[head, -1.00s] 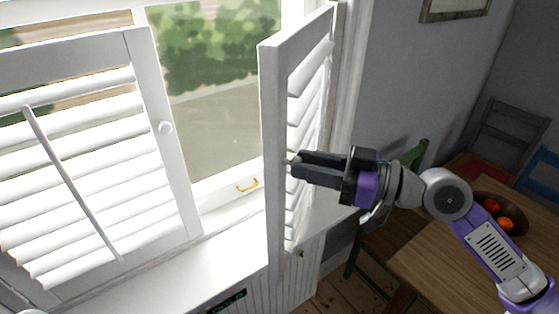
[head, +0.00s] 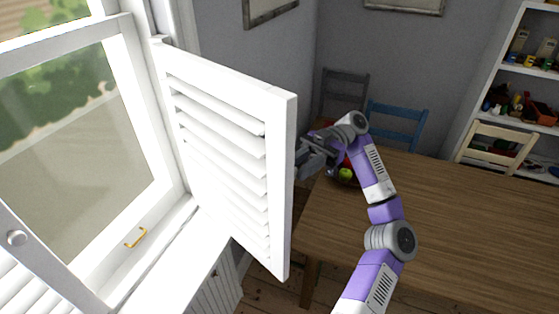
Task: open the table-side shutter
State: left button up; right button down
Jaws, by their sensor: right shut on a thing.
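The table-side shutter (head: 281,190) is a white louvred panel hinged at the right of the window. It stands swung out from the window opening, with its free edge toward the table. My right gripper (head: 302,158) is on the far side of that free edge, shut on the shutter's knob. The fingertips and the knob are largely hidden behind the edge. My left gripper is out of view.
A wooden table (head: 440,215) fills the right, with a fruit bowl near my right wrist. A blue chair (head: 398,122), a grey chair (head: 345,90) and a cream chair (head: 495,147) stand around it. The white sill (head: 165,265) and a brass window handle (head: 136,237) are below the glass.

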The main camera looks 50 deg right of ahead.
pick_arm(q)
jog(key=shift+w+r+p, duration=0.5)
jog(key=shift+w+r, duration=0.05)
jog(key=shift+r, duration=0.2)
pick_arm(e)
jog(key=shift+w+d+r+n+g, duration=0.15)
jog(key=shift+d+n+g, duration=0.3)
jog(key=shift+d, duration=0.75)
jog(key=c, duration=0.9)
grip_release()
pick_arm(q)
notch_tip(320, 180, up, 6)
jog(key=p, duration=0.5)
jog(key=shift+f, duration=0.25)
pick_arm(e)
notch_tip(320, 180, up, 10)
jog(key=shift+f, duration=0.1)
